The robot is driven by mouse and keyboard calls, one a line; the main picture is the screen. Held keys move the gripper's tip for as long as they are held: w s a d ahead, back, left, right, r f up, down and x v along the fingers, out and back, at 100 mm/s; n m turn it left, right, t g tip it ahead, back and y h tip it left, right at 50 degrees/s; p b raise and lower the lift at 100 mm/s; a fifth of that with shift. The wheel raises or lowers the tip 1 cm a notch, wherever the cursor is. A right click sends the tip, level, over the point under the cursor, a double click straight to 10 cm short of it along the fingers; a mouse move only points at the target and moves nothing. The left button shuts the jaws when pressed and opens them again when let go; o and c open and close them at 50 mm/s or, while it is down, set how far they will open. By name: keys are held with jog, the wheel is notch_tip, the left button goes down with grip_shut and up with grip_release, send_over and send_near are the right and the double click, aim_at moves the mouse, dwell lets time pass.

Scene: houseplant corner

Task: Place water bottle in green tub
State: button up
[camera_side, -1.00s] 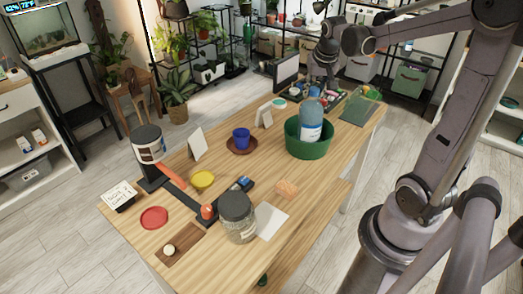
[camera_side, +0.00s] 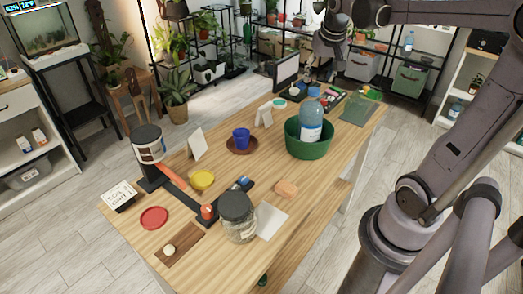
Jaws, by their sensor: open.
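The water bottle (camera_side: 311,113), clear blue with a white label, stands upright inside the green tub (camera_side: 308,149) on the wooden table. The tub's wall hides its lower end. My gripper (camera_side: 322,72) is open, above and behind the bottle in the side view, and appears clear of it. Its fingers are small and partly lost against the dark things behind.
A blue cup on a brown saucer (camera_side: 241,146) stands left of the tub. An orange block (camera_side: 287,188), a glass jar (camera_side: 237,217) and a white sheet (camera_side: 270,222) lie nearer. A green glassy item (camera_side: 361,108) and a dark monitor (camera_side: 286,73) are behind.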

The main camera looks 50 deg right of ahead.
jog(key=v, duration=0.5)
jog(key=s+a+f+n+t+y, duration=0.1)
jog(key=a+f+n, duration=0.3)
jog(key=a, duration=0.7)
jog(key=s+a+f+n+t+y, duration=0.2)
jog(key=a+f+n, duration=0.3)
jog(key=a, duration=0.6)
jog(key=shift+s+a+f+t, duration=0.3)
jog(key=shift+a+f+t, duration=0.15)
jog(key=shift+f, duration=0.5)
